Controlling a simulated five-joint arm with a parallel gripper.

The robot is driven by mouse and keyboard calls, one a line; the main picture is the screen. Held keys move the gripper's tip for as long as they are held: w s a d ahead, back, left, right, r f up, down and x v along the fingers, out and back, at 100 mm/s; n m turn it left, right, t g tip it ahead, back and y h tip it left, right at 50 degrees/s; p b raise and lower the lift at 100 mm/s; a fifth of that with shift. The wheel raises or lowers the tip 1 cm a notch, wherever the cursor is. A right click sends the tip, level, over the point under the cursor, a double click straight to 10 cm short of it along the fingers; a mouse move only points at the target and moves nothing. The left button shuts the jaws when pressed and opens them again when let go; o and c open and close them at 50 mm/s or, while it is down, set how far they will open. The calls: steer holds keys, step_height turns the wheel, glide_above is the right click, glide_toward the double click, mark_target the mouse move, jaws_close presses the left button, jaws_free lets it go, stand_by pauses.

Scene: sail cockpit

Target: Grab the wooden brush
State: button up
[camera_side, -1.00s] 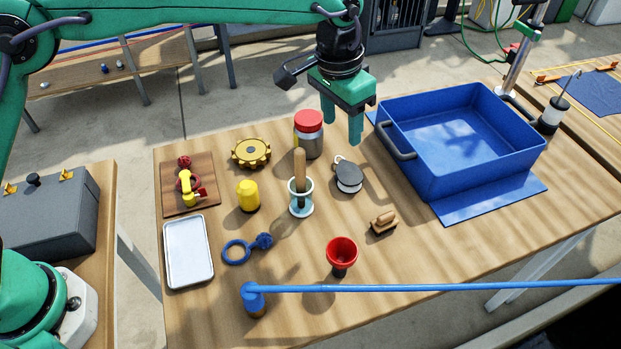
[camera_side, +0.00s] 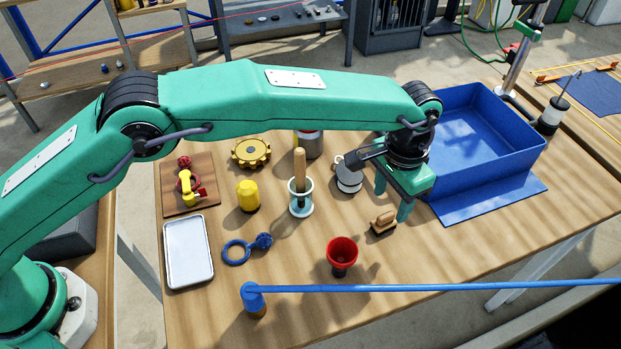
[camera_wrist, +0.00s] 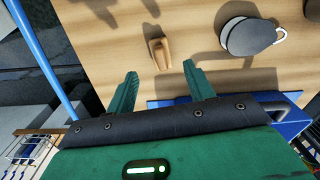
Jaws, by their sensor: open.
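The wooden brush (camera_side: 382,224) is a small tan block with a raised grip. It lies on the wooden table near the right front, and it also shows in the wrist view (camera_wrist: 158,53), just beyond the fingertips. My gripper (camera_side: 392,202) points down above the table, behind and slightly right of the brush in the side view. Its green fingers (camera_wrist: 160,76) are spread with nothing between them, and the brush lies apart from them, roughly in line with the gap.
A round black-and-white block with a metal loop (camera_side: 348,178) lies left of my gripper. A red funnel cup (camera_side: 342,252) stands left of the brush. A blue bin (camera_side: 490,165) is close on the right. A blue rod (camera_side: 430,288) crosses the front.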

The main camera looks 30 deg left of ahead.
mark_target(387, 215)
steer(key=shift+w+f, duration=0.15)
steer(key=shift+f, duration=3.4)
steer(key=c, duration=1.1)
steer(key=shift+r, duration=0.1)
steer(key=shift+r, duration=0.5)
step_height(387, 215, up, 3)
steer(key=s+d+r, duration=0.1)
steer(key=s+r, duration=0.1)
steer(key=s, duration=0.1)
steer(key=s+d+r, duration=0.1)
steer(key=s+r, duration=0.1)
steer(key=s, duration=0.2)
steer(key=s+r, duration=0.2)
steer(key=s, duration=0.2)
steer(key=shift+s+d+r, duration=0.2)
steer(key=shift+d+r, duration=0.2)
